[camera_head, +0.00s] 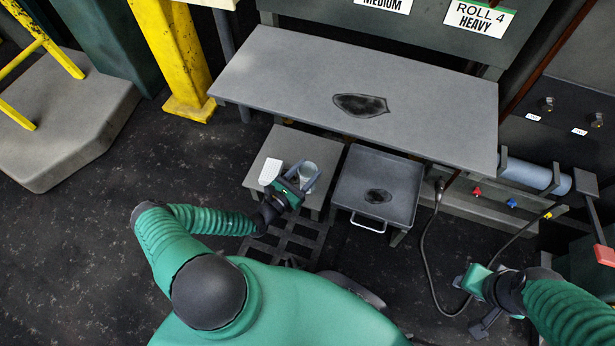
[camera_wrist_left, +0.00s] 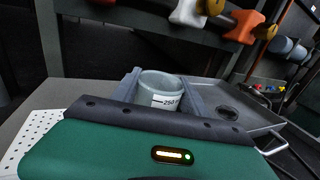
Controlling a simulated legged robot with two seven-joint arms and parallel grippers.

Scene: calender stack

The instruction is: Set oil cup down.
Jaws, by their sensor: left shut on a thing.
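The oil cup is a pale grey cup (camera_head: 307,171) at the small grey side table (camera_head: 268,146). In the left wrist view the cup (camera_wrist_left: 160,90) shows a "250" mark and stands upright between the two fingers. My left gripper (camera_head: 298,178) is shut on the cup, over the right part of the small table. Whether the cup's base touches the tabletop is hidden by the gripper. My right gripper (camera_head: 482,290) is at the lower right, over the floor, away from the cup; its finger opening is unclear.
A white perforated block (camera_head: 270,171) sits left of the cup. A grey tray (camera_head: 400,178) with a dark stain and a front handle stands to the right. A large grey table (camera_head: 290,75) overhangs behind. A dark cable (camera_head: 424,248) hangs near my right arm.

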